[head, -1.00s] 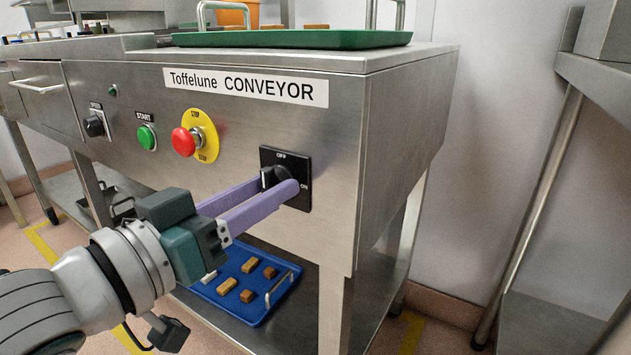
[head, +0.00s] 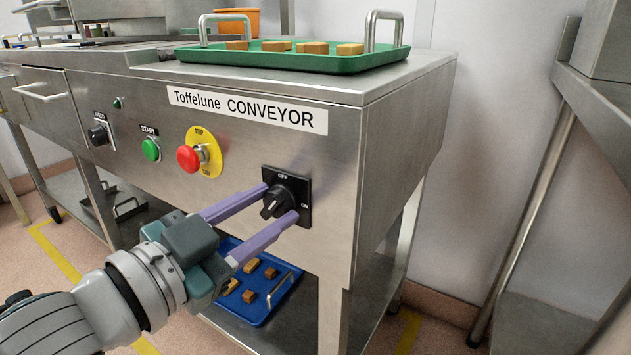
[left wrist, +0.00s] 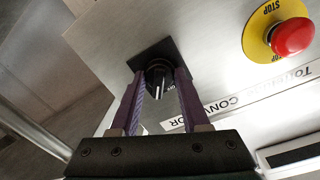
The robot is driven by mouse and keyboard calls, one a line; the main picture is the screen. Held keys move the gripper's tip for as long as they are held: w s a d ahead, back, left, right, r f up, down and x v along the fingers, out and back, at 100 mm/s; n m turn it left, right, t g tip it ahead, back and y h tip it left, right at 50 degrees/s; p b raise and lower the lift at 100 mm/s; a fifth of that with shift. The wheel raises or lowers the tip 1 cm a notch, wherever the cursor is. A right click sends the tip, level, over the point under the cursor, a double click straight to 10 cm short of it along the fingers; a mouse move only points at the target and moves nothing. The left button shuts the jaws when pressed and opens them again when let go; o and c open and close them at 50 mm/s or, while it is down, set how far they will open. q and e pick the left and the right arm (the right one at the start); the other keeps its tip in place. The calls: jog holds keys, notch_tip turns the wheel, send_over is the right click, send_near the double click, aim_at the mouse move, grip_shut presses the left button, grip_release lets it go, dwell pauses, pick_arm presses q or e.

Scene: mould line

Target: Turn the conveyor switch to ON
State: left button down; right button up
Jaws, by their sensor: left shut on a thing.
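The conveyor switch is a black rotary knob (head: 278,203) on a square black plate (head: 299,187), marked OFF at the top and ON at the right. It sits at the right of the steel front panel. My left gripper (head: 283,200) has its two purple fingers on either side of the knob, shut on it. In the left wrist view the knob (left wrist: 158,76) sits between the fingers, with a white pointer line on it. I cannot tell which mark the line points at. My right gripper is not in view.
Left of the switch are a red stop button (head: 189,157) on a yellow ring, a green START button (head: 151,150) and a black speed knob (head: 97,135). A green tray (head: 290,62) lies on top. A blue tray (head: 265,312) lies on the shelf below.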

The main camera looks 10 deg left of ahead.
pick_arm(q)
jog(key=m, duration=0.2)
jog(key=shift+r+m+p, duration=0.1)
jog(key=shift+m+p, duration=0.25)
jog(key=shift+m, duration=0.05)
jog(key=m, duration=0.2)
jog(key=shift+m+y, duration=0.3)
jog(key=m, duration=0.4)
jog(key=shift+m, duration=0.3)
jog(key=shift+c, duration=1.9)
grip_release()
jog(key=shift+s, duration=0.15)
